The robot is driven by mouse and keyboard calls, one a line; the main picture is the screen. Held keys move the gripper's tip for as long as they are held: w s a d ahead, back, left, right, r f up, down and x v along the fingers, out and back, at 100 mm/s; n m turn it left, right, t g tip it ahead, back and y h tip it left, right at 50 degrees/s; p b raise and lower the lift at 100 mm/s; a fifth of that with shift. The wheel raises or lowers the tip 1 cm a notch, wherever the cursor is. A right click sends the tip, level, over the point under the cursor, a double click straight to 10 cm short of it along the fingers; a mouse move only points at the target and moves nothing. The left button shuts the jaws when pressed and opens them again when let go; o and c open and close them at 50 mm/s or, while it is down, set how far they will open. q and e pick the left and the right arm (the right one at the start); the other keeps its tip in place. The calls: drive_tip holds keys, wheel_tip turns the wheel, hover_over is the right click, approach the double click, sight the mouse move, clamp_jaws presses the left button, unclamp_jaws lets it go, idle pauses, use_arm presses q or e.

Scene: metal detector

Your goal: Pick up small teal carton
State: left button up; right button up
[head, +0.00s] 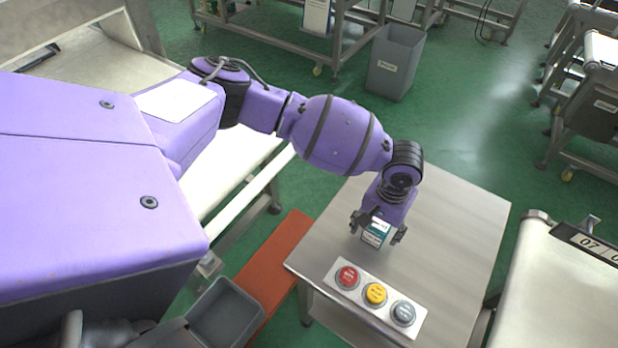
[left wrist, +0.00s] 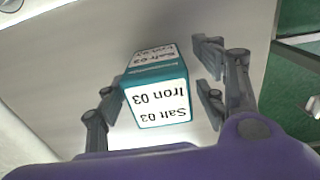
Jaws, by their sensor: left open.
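The small teal carton (head: 375,234) stands on the steel table (head: 450,215), partly hidden by my left gripper in the head view. In the left wrist view the carton (left wrist: 157,95) has white labels reading "Salt 03" and "Iron 03", upside down. My left gripper (head: 378,228) is open, with a finger on each side of the carton. In the left wrist view the fingers of the left gripper (left wrist: 158,103) are spread, with a visible gap to the carton on the right side. My right gripper is not in view.
A white panel with red (head: 347,277), yellow (head: 375,293) and grey (head: 403,312) buttons sits at the table's front edge. A grey bin (head: 395,60) stands behind the table. A conveyor (head: 560,285) is at the right. The table's right half is clear.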

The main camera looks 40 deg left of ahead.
use_arm(q)
drive_tip(key=c, duration=1.3)
drive_tip(key=shift+r, duration=0.1)
